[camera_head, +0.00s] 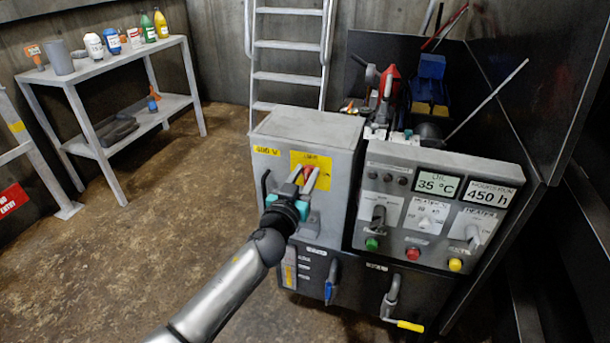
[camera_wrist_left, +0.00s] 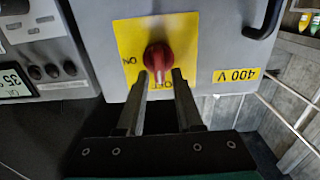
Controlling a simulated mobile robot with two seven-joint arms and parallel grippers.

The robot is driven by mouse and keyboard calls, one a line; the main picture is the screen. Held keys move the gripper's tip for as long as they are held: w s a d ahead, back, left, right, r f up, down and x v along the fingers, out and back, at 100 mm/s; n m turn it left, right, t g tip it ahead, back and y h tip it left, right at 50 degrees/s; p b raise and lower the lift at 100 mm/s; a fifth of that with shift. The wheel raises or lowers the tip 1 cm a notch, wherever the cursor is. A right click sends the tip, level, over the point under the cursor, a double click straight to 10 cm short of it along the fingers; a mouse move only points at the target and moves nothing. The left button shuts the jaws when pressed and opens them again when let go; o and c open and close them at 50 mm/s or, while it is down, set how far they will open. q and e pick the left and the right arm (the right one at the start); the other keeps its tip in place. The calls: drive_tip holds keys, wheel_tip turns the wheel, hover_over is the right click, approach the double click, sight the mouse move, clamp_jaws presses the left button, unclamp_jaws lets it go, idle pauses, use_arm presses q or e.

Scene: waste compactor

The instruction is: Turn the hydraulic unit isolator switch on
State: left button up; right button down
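The isolator switch is a red rotary knob (camera_head: 308,171) on a yellow plate (camera_head: 322,162) on the front of the grey 400 V cabinet (camera_head: 310,127). In the left wrist view the knob (camera_wrist_left: 157,57) has its grip roughly vertical, toward the OFF mark at the bottom of the plate; ON is at the left. My left gripper (camera_head: 303,176) is in front of the knob. In the left wrist view its two fingers (camera_wrist_left: 161,76) are apart, with the tips beside the knob's lower end. Contact cannot be told. My right gripper is not in view.
A control panel (camera_head: 432,210) with displays and buttons stands right of the cabinet. A black handle (camera_head: 265,187) is left of the switch. Blue (camera_head: 331,283) and yellow-ended (camera_head: 408,325) levers are below. A shelf table (camera_head: 105,75) with bottles stands far left; the floor between is clear.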

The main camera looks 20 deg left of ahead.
use_arm(q)
drive_tip(key=c, duration=0.5)
clamp_jaws()
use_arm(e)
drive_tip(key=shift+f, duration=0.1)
use_arm(q)
drive_tip(key=m, duration=0.3)
drive_tip(key=shift+d+f, duration=0.1)
drive_tip(key=shift+d, duration=0.2)
drive_tip(key=m, duration=0.5)
drive_tip(key=f+m, duration=0.1)
drive_tip(key=m, duration=0.4)
drive_tip(key=d+m, duration=0.1)
drive_tip(key=m, duration=0.4)
drive_tip(key=shift+d+f+b, duration=0.1)
drive_tip(key=shift+f+b, duration=0.2)
drive_tip(key=shift+f, duration=0.05)
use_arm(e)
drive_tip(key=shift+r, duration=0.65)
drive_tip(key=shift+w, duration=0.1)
